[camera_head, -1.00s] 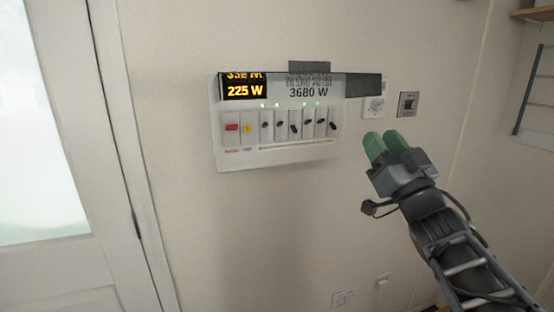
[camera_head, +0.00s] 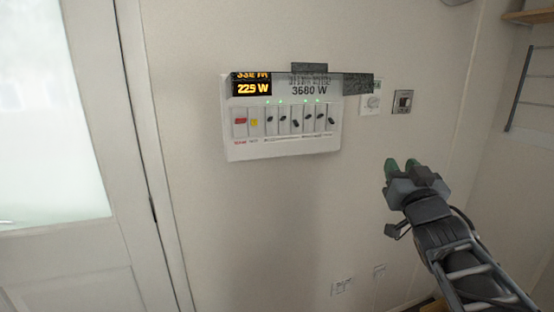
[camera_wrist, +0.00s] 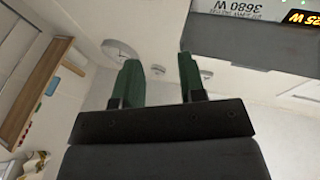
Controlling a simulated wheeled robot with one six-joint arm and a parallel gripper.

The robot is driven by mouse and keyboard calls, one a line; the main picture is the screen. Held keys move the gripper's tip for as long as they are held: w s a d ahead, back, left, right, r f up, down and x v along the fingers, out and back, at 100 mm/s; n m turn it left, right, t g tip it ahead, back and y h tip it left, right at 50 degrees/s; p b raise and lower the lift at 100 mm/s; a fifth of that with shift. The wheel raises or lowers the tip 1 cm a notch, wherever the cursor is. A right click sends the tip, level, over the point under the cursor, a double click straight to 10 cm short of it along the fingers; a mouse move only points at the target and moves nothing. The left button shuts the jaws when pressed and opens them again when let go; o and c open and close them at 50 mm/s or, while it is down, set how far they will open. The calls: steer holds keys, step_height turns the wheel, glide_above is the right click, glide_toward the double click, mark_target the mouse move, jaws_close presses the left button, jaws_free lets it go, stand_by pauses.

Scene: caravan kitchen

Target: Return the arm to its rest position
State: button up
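My gripper (camera_head: 402,166) is at the right in the head view, raised in front of the wall, below and right of the breaker panel. Its two green fingers also show in the wrist view (camera_wrist: 158,75), apart with a clear gap between them and nothing held. In the head view, my arm reaches up from the lower right corner. The white breaker panel (camera_head: 285,148) is on the wall, with a lit display (camera_head: 251,86) reading 225 W and a row of switches. The gripper does not touch it.
A dial (camera_head: 370,103) and a square switch (camera_head: 402,101) are on the wall right of the panel. Sockets (camera_head: 341,286) sit low on the wall. A door (camera_head: 85,255) with a frosted pane is at the left. A shelf (camera_head: 530,16) is at upper right.

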steer(key=s+f+m+g+h+p, duration=0.1)
steer(key=s+f+g, duration=0.2)
steer(key=f+g, duration=0.45)
steer(key=s+f+m+g+h+p, duration=0.15)
steer(key=f+g, duration=0.25)
steer(key=f, duration=0.6)
steer(key=s+a+f+n+g+y+p, duration=0.3)
steer(key=s+a+f+g+y, duration=0.1)
steer(key=s+a, duration=0.5)
steer(key=shift+s+a+f+g, duration=0.25)
steer(key=shift+s+f+g, duration=0.6)
steer(key=shift+s+g, duration=0.2)
steer(key=shift+w, duration=0.2)
